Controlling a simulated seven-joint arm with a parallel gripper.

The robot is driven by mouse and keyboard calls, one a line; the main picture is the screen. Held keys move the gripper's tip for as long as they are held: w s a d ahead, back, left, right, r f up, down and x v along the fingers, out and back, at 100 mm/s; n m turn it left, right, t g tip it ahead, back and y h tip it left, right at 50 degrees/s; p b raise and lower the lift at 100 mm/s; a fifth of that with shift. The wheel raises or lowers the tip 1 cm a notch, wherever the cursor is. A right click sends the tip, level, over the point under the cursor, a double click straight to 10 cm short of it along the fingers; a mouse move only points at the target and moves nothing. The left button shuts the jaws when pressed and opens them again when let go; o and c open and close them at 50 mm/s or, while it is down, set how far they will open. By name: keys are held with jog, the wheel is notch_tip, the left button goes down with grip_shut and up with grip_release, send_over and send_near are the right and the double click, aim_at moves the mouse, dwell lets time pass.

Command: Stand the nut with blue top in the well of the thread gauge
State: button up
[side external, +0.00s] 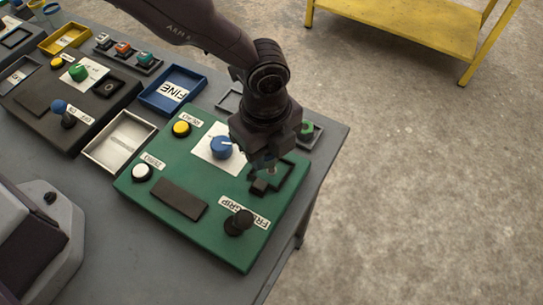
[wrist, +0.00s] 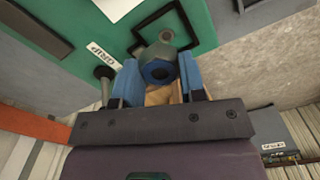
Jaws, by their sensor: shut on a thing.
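The nut with blue top (wrist: 157,72) is between the blue finger pads of my gripper (wrist: 160,80) in the wrist view. Its blue ring-shaped top faces the camera and its grey body points away, toward the green panel. The green panel, which looks like the thread gauge (side external: 225,230), lies on the bench. A black square frame (side external: 297,174), seemingly its well, is at the panel's right side and also shows in the wrist view (wrist: 143,49). My gripper (side external: 271,160) is over the frame's back left part. I cannot tell how far the nut is above the panel.
The panel bears a blue knob (side external: 221,147), a yellow button (side external: 181,129), a white button (side external: 142,172) and a black knob (side external: 238,223). A small tray with a green-topped part (side external: 306,130) is just behind my gripper. A blue tray (side external: 172,90) and a metal tray (side external: 119,140) stand left.

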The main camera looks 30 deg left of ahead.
aim_at(271, 171)
jog(key=shift+w+d+f, duration=0.15)
jog(key=shift+f, duration=0.15)
jog(key=shift+w+d+f, duration=0.15)
jog(key=shift+f, duration=1.55)
jog(key=shift+f, duration=0.15)
jog(key=o, duration=1)
jog(key=shift+c, duration=0.2)
notch_tip(271, 171, up, 12)
jog(key=shift+r, duration=0.15)
jog(key=shift+r, duration=0.1)
